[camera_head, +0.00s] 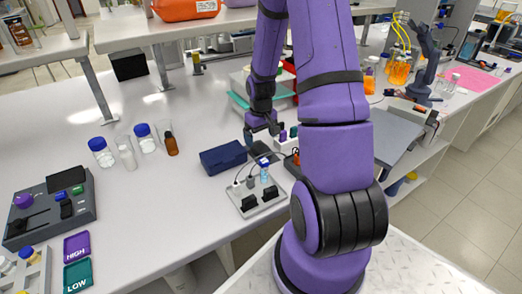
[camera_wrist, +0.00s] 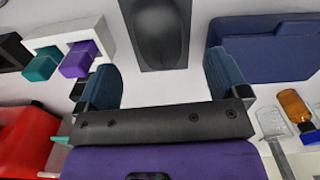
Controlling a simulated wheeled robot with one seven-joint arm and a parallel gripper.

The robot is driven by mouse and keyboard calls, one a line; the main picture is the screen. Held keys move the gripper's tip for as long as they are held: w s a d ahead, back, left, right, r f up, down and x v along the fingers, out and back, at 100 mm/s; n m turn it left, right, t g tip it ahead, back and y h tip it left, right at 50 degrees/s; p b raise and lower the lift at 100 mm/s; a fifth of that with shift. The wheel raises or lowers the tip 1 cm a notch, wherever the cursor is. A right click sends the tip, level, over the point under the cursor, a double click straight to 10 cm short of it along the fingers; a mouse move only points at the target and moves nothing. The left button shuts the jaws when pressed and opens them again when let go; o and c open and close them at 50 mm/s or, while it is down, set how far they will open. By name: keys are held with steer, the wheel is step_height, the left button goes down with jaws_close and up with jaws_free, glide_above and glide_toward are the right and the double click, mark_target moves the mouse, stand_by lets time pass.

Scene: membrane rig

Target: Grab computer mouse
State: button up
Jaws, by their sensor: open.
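The computer mouse (camera_wrist: 155,28) is dark and rounded and sits on a dark grey flat pad or base (camera_wrist: 180,62) at the top middle of the wrist view. Its upper end is cut off by the frame edge. My gripper (camera_wrist: 163,80) is open and empty, its two dark blue fingers spread left and right below the mouse in that view. Neither finger appears to touch the mouse. In the head view my gripper (camera_head: 261,127) hangs over the bench, and the dark pad (camera_head: 262,152) shows in part just below it. The mouse itself is hard to make out there.
A dark blue box (camera_head: 222,157) stands left of the pad, at the right in the wrist view (camera_wrist: 265,48). A white holder with teal and purple pieces (camera_wrist: 78,58) stands on the other side. A grey socket block with plugs (camera_head: 250,198) lies at the bench's front edge.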

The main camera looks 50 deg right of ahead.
mark_target(261, 145)
steer(key=shift+w+d+f, duration=0.1)
steer(key=shift+f, duration=2.55)
steer(key=shift+c, duration=0.2)
steer(key=c, duration=1)
